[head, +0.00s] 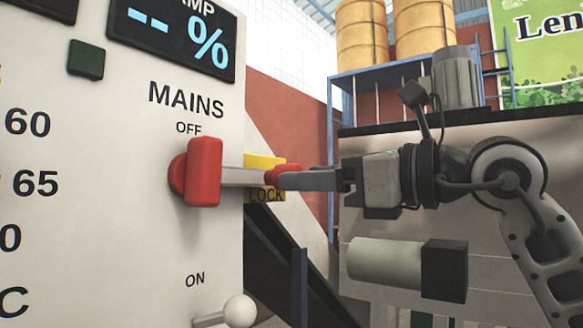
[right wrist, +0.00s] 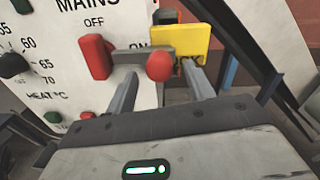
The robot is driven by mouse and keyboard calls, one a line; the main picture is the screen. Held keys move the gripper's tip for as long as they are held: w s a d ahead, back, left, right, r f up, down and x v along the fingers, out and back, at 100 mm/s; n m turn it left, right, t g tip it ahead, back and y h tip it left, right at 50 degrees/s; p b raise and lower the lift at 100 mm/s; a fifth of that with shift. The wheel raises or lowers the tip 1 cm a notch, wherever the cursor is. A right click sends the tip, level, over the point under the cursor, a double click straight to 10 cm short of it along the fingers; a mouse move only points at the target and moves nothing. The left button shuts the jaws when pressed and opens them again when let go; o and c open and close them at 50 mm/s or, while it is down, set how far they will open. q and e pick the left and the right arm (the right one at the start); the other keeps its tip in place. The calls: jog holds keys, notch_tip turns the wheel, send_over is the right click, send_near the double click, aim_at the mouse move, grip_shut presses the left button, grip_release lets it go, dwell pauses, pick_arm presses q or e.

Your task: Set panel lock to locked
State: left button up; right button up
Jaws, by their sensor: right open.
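The yellow lock plate (head: 262,162), marked LOCK, sits at the panel's right edge; it also shows in the right wrist view (right wrist: 188,38). A round red knob (head: 282,174) is in front of it, and in the right wrist view the knob (right wrist: 160,67) appears between my fingertips. My right gripper (head: 286,181) is open around the knob; contact cannot be told. A grey bar (head: 240,177) runs between the knob area and the red MAINS handle (head: 204,172); its attachment at the knob end is partly hidden. My left gripper is not in view.
The white panel (head: 120,215) fills the left, with OFF above the red handle and ON below. A white ball lever (head: 239,311) sticks out at lower right. A dark sloping beam (head: 283,262) runs behind the panel edge. Barrels (head: 361,35) stand on a blue rack behind.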

aim_at(265, 177)
jog(key=x, duration=0.2)
jog(key=shift+w+a, duration=0.15)
jog(key=shift+a, duration=0.1)
jog(key=shift+w+a, duration=0.3)
jog(key=shift+a, duration=0.15)
